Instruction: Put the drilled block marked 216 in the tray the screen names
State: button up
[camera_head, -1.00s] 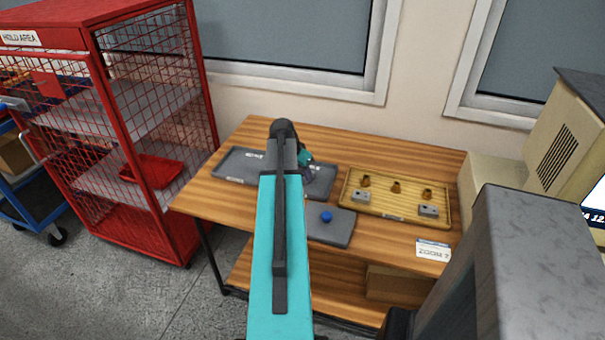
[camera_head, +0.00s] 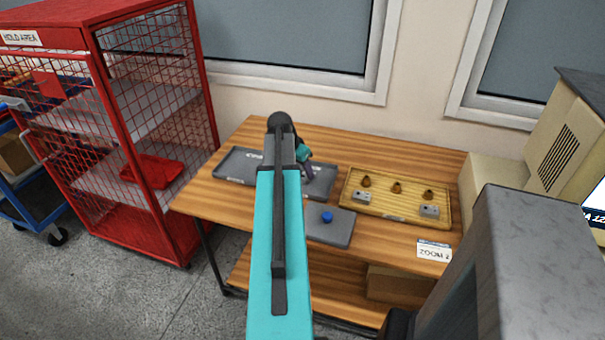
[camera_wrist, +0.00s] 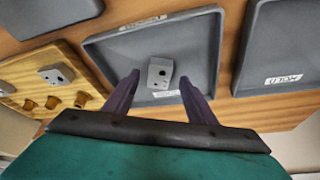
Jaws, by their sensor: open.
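My gripper (camera_wrist: 158,85) is open, its two dark fingers spread above a grey tray (camera_wrist: 110,55) in the wrist view. A grey drilled block (camera_wrist: 159,72) lies in that tray, seen between the fingertips and apart from them. Its marking is not readable. The screen (camera_head: 597,208) is cut off at the right edge, with only a fragment of text.
A wooden tray (camera_head: 385,210) holds two more drilled blocks (camera_head: 362,197) (camera_head: 429,211) and several brass parts (camera_head: 397,187). A grey plate (camera_head: 335,232) with a blue knob (camera_head: 327,216) lies at the front. A red mesh cage (camera_head: 130,130) stands left of the table.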

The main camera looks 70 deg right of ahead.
jog(key=v, duration=0.9)
jog(key=shift+b, duration=0.4)
jog(key=shift+r, duration=0.25)
